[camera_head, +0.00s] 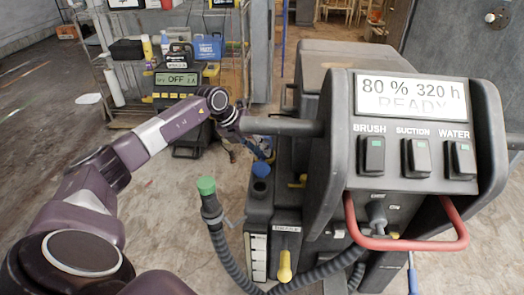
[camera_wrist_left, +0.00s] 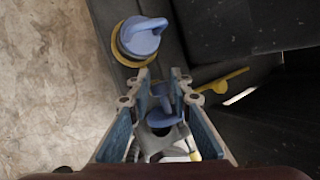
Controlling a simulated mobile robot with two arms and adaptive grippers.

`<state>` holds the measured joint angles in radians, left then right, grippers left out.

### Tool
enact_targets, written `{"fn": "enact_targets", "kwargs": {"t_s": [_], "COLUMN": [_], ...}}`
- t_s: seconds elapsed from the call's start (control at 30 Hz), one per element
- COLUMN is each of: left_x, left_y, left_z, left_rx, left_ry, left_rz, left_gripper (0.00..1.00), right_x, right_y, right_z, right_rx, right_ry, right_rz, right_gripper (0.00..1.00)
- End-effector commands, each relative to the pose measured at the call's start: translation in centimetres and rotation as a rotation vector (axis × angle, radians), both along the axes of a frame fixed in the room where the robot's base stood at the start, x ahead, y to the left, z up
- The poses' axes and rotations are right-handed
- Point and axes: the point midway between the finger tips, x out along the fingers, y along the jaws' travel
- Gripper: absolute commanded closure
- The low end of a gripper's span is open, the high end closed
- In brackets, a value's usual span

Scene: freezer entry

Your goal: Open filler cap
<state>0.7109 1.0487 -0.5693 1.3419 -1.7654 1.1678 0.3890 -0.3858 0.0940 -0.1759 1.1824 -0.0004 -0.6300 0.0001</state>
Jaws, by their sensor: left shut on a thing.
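My left gripper (camera_head: 258,150) reaches over the left side of the cleaning machine (camera_head: 330,130). In the left wrist view, its two blue-padded fingers (camera_wrist_left: 158,85) are closed on a blue winged part (camera_wrist_left: 161,118). I cannot tell whether this part is still joined to anything below. A blue filler cap (camera_wrist_left: 140,36) with a raised grip and a yellow ring shows just beyond the fingertips, apart from them. In the head view, a blue cap (camera_head: 261,170) sits on the machine's dark tank, just below the fingertips. My right gripper is out of view.
A green-topped hose end (camera_head: 206,186) stands left of the tank. The control panel (camera_head: 411,140) and red handle loop (camera_head: 405,240) are at the right. A yellow lever (camera_wrist_left: 222,80) is near the fingers. A loaded shelf (camera_head: 175,50) stands behind. Floor at left is clear.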

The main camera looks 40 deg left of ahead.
Motion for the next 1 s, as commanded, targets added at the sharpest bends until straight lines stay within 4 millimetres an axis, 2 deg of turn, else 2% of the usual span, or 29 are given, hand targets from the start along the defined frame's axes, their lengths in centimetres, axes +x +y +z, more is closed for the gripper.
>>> {"fn": "enact_targets", "kwargs": {"t_s": [0.03, 0.33, 0.37, 0.5, 0.83, 1.0], "left_x": [0.1, 0.0, 0.0, 0.0, -0.2, -1.3], "left_y": [0.6, 0.6, 0.6, 0.4, 0.3, 1.0], "left_z": [0.0, -0.1, -0.1, -0.1, 0.2, 2.2], "left_rx": [0.01, 0.01, 0.01, 0.007, 0.004, 0.008], "left_ry": [-0.005, -0.003, -0.003, 0.0, 0.001, 0.0], "left_rz": [0.007, 0.008, 0.008, 0.005, 0.002, 0.002], "left_gripper": [1.0, 1.0, 0.78, 0.64, 0.64, 0.64], "right_x": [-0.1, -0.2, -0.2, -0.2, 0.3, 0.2], "right_y": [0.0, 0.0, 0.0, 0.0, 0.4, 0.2], "right_z": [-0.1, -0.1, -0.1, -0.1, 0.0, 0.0], "right_rx": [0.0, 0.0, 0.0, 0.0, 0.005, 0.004], "right_ry": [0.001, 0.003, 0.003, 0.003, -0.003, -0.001], "right_rz": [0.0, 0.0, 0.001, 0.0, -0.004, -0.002], "right_gripper": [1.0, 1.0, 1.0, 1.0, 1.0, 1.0]}}
